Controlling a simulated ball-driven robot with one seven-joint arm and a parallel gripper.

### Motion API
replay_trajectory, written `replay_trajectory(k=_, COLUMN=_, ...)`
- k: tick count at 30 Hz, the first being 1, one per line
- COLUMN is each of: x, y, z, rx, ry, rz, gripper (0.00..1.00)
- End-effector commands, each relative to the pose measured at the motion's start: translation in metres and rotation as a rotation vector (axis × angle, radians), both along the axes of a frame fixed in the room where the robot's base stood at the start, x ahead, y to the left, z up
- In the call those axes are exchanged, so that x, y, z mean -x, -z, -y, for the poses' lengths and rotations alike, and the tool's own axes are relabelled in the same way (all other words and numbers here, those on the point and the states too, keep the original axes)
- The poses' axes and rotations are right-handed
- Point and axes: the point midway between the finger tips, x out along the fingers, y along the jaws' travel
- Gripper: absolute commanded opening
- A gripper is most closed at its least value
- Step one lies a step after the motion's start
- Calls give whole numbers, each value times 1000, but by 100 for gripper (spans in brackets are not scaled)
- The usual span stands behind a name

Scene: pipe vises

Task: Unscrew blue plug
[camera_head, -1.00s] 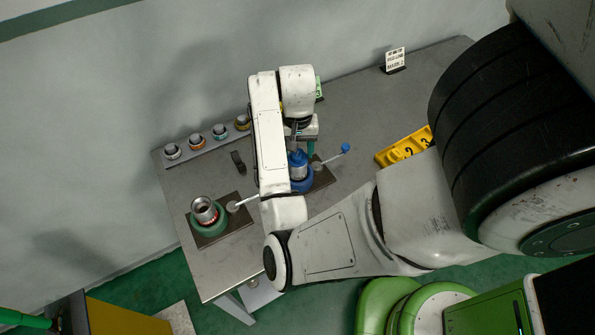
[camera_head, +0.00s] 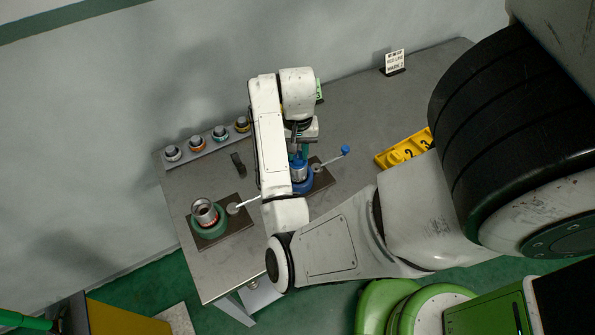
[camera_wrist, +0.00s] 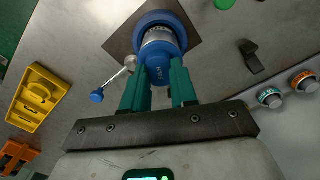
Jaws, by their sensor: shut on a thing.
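The blue plug (camera_wrist: 158,74) sits at the end of a silver pipe (camera_wrist: 158,40) in the wrist view. The pipe stands in a round blue vise (camera_wrist: 176,20); the pipe also shows in the head view (camera_head: 299,170). My gripper (camera_wrist: 161,70) has its two green fingers on either side of the plug and is shut on it. In the head view my gripper (camera_head: 302,148) is above the blue vise (camera_head: 303,185), and the plug is mostly hidden by the fingers. Whether the plug's threads are still engaged cannot be told.
The blue vise has a lever with a blue ball (camera_head: 345,149). A green vise (camera_head: 209,232) holding another pipe stands at the left. Several plugs sit on a rack (camera_head: 183,147) along the back left edge. A yellow numbered tray (camera_head: 388,156) lies right. Bare table lies behind it.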

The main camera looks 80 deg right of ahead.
Motion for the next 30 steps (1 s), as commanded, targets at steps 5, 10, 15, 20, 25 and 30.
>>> replay_trajectory(k=5, x=0, y=0, z=0, rx=0, ry=0, rz=0, gripper=0)
replay_trajectory(k=10, x=-1, y=1, z=0, rx=0, ry=62, rz=2, gripper=0)
replay_trajectory(k=15, x=-1, y=3, z=0, rx=-1, ry=320, rz=3, gripper=0)
replay_trajectory(k=20, x=-1, y=3, z=0, rx=-2, ry=584, rz=4, gripper=0)
replay_trajectory(k=25, x=-1, y=3, z=0, rx=-3, ry=869, rz=4, gripper=0)
replay_trajectory(k=30, x=-1, y=2, z=0, rx=-2, ry=1134, rz=4, gripper=0)
